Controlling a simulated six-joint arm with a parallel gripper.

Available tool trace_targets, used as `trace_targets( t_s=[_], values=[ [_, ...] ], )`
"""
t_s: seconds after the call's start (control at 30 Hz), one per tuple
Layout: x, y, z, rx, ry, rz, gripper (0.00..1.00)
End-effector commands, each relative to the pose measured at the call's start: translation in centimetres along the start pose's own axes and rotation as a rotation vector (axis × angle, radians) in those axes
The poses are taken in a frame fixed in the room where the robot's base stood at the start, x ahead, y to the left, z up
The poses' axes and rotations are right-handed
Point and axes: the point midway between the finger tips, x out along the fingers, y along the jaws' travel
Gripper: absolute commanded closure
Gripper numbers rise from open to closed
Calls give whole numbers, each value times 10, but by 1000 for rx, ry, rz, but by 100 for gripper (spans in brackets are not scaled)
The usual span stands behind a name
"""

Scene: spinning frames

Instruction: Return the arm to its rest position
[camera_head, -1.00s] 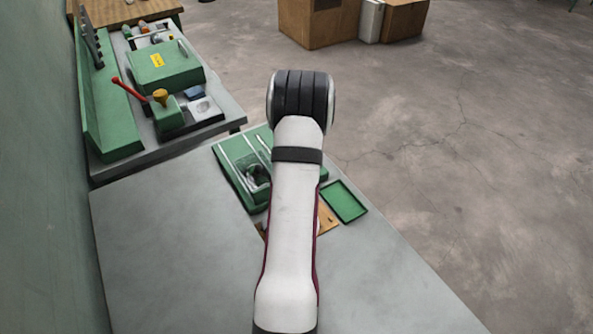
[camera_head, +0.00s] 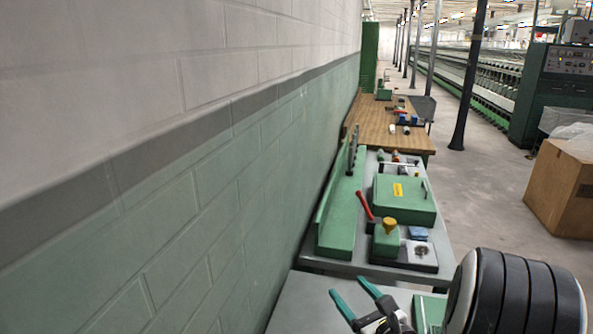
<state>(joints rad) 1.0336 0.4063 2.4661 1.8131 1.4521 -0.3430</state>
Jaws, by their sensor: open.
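My gripper (camera_head: 352,290) shows at the bottom edge, right of centre. Its two teal fingers are spread apart with nothing between them. It is over the near grey table (camera_head: 300,303), and the rest of its body runs to the bottom edge. A large black and white joint of my arm fills the bottom right corner and hides part of the table. A green tray (camera_head: 433,310) is partly visible between the gripper and that joint.
A green wall (camera_head: 200,220) runs along the left. Beyond the near table stands a bench with a green box (camera_head: 405,203), a red-handled lever (camera_head: 364,204) and a yellow knob (camera_head: 390,225). A wooden table (camera_head: 385,130) lies behind. A cardboard box (camera_head: 565,190) stands right on the floor.

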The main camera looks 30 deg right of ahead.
Motion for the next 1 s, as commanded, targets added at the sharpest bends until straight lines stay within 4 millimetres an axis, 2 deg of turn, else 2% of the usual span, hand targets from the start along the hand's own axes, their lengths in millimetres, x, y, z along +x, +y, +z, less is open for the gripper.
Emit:
trace_targets(
  t_s=[0.03,0.07,0.1,0.17,0.2,0.27,0.3,0.37,0.4,0.43,0.5,0.53,0.6,0.7,1.0],
  values=[
    [5,45,24,-74,-31,154,31],
    [4,75,36,-125,-47,259,31],
    [-2,116,49,-196,-66,401,31],
    [-21,176,63,-319,-90,620,31],
    [-41,214,68,-410,-103,770,31],
    [-79,262,67,-564,-115,992,31],
    [-108,287,62,-682,-119,1137,31],
    [-155,312,48,-889,-119,1351,31],
    [-187,319,34,-1057,-113,1490,31],
    [-210,318,23,-1198,-106,1587,31],
    [-244,300,2,-1505,-80,1740,31],
    [-251,290,-4,-1619,-68,1778,31],
    [-259,269,-12,-1829,-43,1822,31],
    [-260,252,-15,-1978,-18,1835,31],
    [-260,249,-16,-1999,-10,1838,31]
  ],
)
